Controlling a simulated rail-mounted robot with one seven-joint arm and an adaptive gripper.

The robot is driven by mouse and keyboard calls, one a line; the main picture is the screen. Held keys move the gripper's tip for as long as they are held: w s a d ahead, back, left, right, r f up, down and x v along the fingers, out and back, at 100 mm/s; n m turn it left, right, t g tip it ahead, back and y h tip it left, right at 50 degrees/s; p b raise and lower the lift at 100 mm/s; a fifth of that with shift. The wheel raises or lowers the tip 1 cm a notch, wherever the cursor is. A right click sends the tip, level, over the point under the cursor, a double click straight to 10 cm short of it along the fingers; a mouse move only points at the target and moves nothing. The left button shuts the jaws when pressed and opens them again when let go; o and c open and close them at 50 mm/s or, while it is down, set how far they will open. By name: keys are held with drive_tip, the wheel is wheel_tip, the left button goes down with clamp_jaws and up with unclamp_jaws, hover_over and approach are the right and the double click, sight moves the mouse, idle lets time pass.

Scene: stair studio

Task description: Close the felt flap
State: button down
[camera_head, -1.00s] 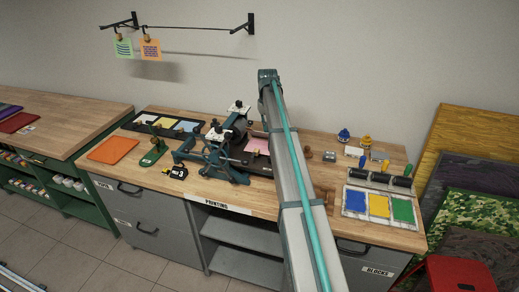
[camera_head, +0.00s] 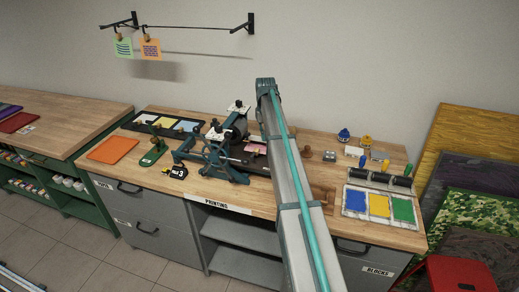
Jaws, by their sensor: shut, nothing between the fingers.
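The printing press (camera_head: 222,155), with a blue-green frame and a dark roller, stands on the wooden bench. Its bed (camera_head: 240,161) runs to the right and passes behind my arm. A pink sheet (camera_head: 254,148) shows on the bed, partly covered by my arm. I cannot clearly pick out the felt flap or tell how it lies; part of the bed is hidden. My arm rises from the bottom edge to a joint above the bench, just right of the press.
An orange mat (camera_head: 112,150), a small green stand (camera_head: 153,153) and a black tray (camera_head: 167,125) are left of the press. A blue-yellow-green ink tray (camera_head: 379,205), rollers (camera_head: 380,180) and small bottles (camera_head: 344,136) are at right. A wall rack (camera_head: 180,28) hangs above.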

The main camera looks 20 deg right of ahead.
drive_tip(key=shift+s+a+f, duration=0.15)
drive_tip(key=shift+s+f, duration=0.05)
drive_tip(key=shift+f, duration=0.4)
drive_tip(key=shift+s+a+f, duration=0.15)
drive_tip(key=shift+f, duration=0.45)
drive_tip(key=shift+s+a+f, duration=0.15)
drive_tip(key=shift+s+f, duration=0.05)
drive_tip(key=shift+f, duration=0.4)
drive_tip(key=shift+s+f, duration=0.1)
drive_tip(key=shift+r+p, duration=1.6)
drive_tip(key=shift+r, duration=2)
